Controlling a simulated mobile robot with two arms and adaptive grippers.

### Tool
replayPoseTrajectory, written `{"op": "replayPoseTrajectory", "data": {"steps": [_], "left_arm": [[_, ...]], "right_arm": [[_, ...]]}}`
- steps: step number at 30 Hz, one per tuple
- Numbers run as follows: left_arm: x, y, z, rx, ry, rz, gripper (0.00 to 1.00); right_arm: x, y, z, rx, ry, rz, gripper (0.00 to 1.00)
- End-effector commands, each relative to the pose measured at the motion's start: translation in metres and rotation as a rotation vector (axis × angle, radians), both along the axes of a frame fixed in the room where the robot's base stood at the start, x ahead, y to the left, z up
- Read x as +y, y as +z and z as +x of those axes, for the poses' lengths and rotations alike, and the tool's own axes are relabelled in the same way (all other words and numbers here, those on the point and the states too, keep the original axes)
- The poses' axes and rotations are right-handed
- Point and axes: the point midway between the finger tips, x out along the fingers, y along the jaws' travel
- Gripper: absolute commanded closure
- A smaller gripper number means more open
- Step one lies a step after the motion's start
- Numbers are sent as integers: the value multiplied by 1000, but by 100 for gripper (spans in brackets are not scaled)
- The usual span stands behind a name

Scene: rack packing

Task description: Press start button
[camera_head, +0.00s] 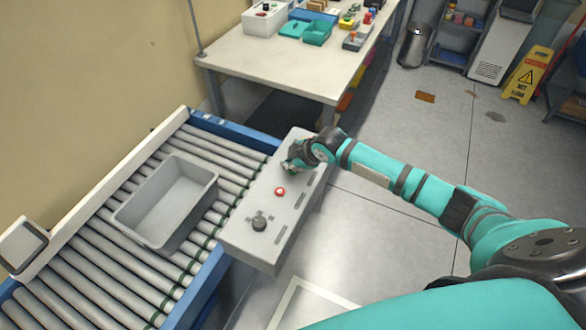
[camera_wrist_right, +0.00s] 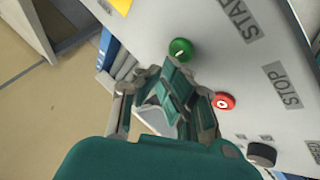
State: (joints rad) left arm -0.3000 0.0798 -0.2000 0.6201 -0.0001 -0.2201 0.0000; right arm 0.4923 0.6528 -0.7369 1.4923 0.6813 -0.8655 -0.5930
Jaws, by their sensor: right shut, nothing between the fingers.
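The grey control panel (camera_head: 262,215) stands beside the roller conveyor. In the right wrist view, the green start button (camera_wrist_right: 181,48) sits near the START label (camera_wrist_right: 238,17). My right gripper (camera_head: 291,168) is shut and empty, at the far part of the panel. In the wrist view its fingertips (camera_wrist_right: 175,72) are just beside the green button; I cannot tell whether they touch it. In the head view the gripper hides the green button. The red stop button (camera_head: 280,191) is nearer the middle of the panel and also shows in the wrist view (camera_wrist_right: 224,101). My left gripper is not in view.
A black knob (camera_head: 259,224) is at the panel's near end. A grey bin (camera_head: 133,218) rests on the conveyor rollers (camera_head: 80,262). A table (camera_head: 265,65) with teal trays and other items stands behind. The floor to the right is mostly open, with a yellow wet-floor sign (camera_head: 527,75) farther back.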

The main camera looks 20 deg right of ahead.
Motion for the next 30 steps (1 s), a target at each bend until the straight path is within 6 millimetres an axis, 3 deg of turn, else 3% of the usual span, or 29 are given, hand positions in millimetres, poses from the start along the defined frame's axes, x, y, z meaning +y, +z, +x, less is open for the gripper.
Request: {"op": "replayPoseTrajectory", "data": {"steps": [15,30], "left_arm": [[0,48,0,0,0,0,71],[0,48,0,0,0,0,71]], "right_arm": [[0,49,0,-1,0,0,100],[0,50,0,0,0,0,100]]}}
